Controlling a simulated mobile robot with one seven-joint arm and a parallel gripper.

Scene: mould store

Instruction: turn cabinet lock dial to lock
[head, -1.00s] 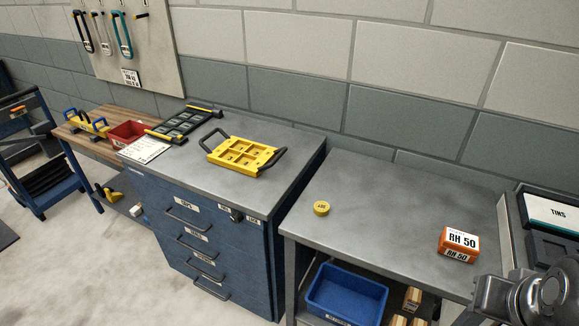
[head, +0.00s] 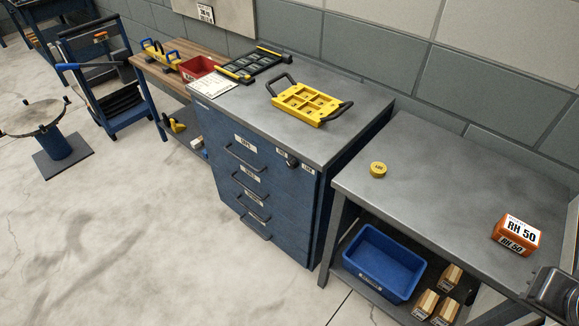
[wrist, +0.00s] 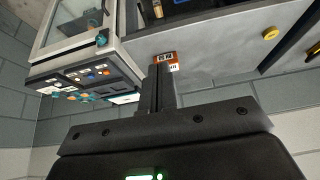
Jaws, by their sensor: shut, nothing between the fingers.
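The blue drawer cabinet (head: 215,150) stands left of centre in the head view. Its dark round lock dial (head: 292,162) is at the upper right of the front, between two small white labels. The right label (head: 308,169) seems to read LOCK; the left one is too small to read. The dial's pointer direction cannot be made out. My gripper (wrist: 162,68) is shut and empty in the wrist view, its tips in line with the orange box. It is well away from the dial, which I do not see in the wrist view. Part of my arm shows at the head view's lower right.
A yellow plate with handles (head: 308,103) lies on the cabinet top. The grey bench (head: 430,185) to the right holds a yellow disc (head: 378,170) and an orange RH 50 box (head: 516,234). A blue bin (head: 378,262) sits below. Floor before the cabinet is clear.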

